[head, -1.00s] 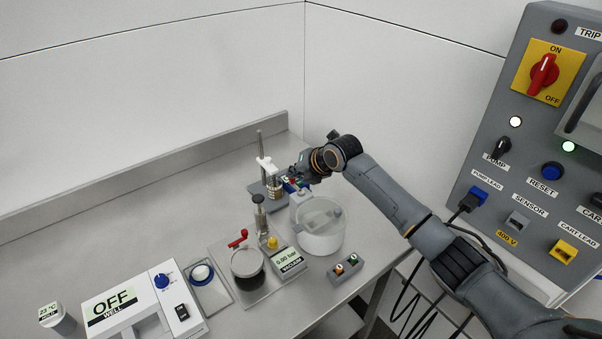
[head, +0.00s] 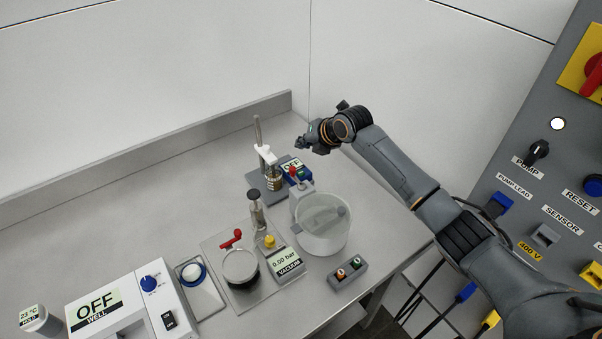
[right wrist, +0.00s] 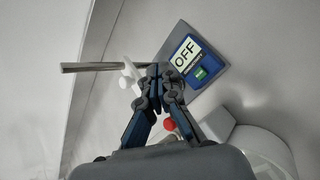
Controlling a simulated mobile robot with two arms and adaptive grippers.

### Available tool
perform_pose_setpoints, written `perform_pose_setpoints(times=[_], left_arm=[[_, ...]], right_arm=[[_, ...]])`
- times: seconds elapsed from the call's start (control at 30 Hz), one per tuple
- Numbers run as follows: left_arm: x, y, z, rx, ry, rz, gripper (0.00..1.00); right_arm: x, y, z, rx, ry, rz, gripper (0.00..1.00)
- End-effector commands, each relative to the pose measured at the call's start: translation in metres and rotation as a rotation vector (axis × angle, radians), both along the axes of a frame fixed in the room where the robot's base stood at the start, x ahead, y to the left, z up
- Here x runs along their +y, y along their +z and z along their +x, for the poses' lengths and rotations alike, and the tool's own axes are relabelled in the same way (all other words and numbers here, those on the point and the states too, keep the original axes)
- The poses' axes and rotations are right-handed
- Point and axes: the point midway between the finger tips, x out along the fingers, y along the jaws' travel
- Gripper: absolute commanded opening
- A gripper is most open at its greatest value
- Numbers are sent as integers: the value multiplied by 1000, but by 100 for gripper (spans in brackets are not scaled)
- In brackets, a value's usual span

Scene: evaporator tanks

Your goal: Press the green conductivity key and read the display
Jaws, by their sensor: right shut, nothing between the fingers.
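The blue conductivity meter (head: 295,166) stands at the back of the bench, on a grey base by the rod stand. Its display reads OFF in the head view and in the right wrist view (right wrist: 185,54). The green key (right wrist: 200,73) shows below the display in the right wrist view. My right gripper (head: 301,143) is shut and empty. It hangs above and behind the meter in the head view, apart from it. In the right wrist view its closed fingertips (right wrist: 159,70) appear left of the meter. My left gripper is not in view.
A red-topped part (head: 293,171) stands just in front of the meter. A clear round vessel (head: 323,226), a vacuum gauge (head: 287,262) reading 0.00 bar and a two-button box (head: 348,275) are nearer. A control panel (head: 540,190) stands at right. The left rear bench is clear.

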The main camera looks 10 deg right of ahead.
Motion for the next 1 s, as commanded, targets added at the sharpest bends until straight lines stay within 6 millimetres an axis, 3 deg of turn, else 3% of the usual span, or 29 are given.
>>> perform_pose_setpoints(times=[0.1, 0.2, 0.5, 1.0], left_arm=[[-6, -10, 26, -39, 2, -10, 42], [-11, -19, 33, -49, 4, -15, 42], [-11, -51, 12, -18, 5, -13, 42], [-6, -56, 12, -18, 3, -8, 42]], right_arm=[[0, -16, 0, 1, 0, 1, 0], [0, -30, 0, 0, 0, 0, 0], [0, -72, 0, 0, 1, -1, 0], [0, -79, 0, 0, 0, 0, 0]])
